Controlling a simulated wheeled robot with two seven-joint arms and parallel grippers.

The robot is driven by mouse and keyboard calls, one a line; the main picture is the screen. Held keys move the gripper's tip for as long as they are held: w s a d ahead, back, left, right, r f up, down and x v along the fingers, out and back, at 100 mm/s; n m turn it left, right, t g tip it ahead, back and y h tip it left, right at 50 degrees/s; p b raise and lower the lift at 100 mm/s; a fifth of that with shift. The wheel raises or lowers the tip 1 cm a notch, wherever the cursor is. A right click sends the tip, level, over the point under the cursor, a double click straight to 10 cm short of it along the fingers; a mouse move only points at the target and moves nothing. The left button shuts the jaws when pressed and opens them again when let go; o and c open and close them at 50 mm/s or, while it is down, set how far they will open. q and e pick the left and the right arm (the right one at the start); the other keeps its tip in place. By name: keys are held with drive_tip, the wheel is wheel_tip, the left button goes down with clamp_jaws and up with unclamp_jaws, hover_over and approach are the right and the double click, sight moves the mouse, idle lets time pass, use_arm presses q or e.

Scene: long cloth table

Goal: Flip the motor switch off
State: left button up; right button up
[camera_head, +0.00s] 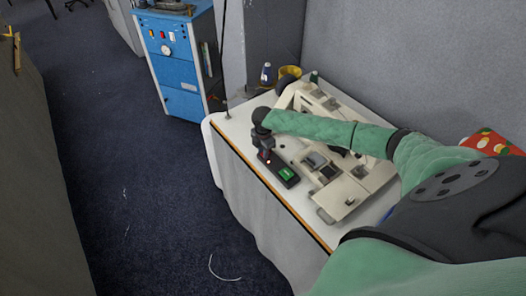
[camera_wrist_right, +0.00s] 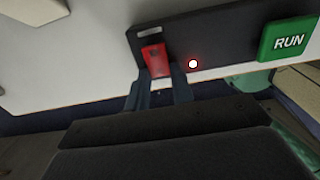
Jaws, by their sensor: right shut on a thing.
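The switch box (camera_head: 291,182) is a black strip on the table's near edge, and it fills the top of the right wrist view (camera_wrist_right: 215,40). My right gripper (camera_head: 265,154) points down over the box. In the right wrist view its fingertips (camera_wrist_right: 160,74) are shut on the red switch, and they cover its lower end. My left gripper is not in view.
A beige sewing machine (camera_head: 345,192) stands right beside the box on the white table (camera_head: 236,126). A yellow cup (camera_head: 289,72) and a spool (camera_head: 266,72) are at the back. A blue cabinet (camera_head: 176,68) stands beyond.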

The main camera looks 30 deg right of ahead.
drive_tip(key=shift+d+y+b, duration=0.3)
drive_tip(key=shift+y+b, duration=0.6)
drive_tip(key=shift+y, duration=0.1)
drive_tip(key=shift+w+r+y, duration=0.1)
drive_tip(key=shift+r+y, duration=0.1)
drive_tip(key=shift+y, duration=0.3)
drive_tip(key=o, duration=1)
drive_tip(key=shift+b, duration=0.3)
